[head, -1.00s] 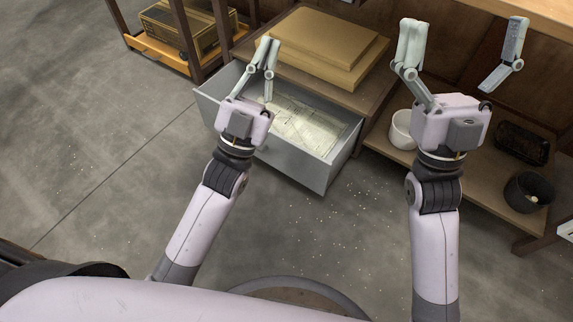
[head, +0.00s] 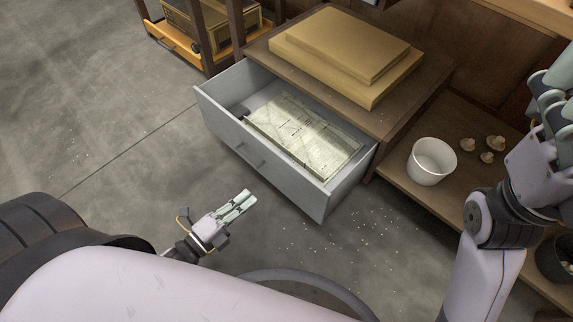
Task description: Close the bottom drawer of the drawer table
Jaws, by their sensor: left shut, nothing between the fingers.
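The grey bottom drawer (head: 237,150) of the drawer table (head: 308,79) is pulled out and open in the head view. Printed papers (head: 300,135) lie inside it. Its front panel, with a small handle, faces down-left. My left gripper (head: 244,203) is in front of the drawer, low in the picture and apart from the panel, with its fingers shut and empty. My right gripper (head: 548,100) is at the right edge, partly cut off, away from the drawer; its fingers are not clear enough to tell open from shut.
Stacked cardboard boxes (head: 345,50) sit on the table top. A lower shelf (head: 400,184) to the right holds a white bucket (head: 432,163), several mushrooms (head: 487,157) and a dark pot (head: 553,262). An orange cart (head: 173,42) stands at the back left. The floor left of the drawer is clear.

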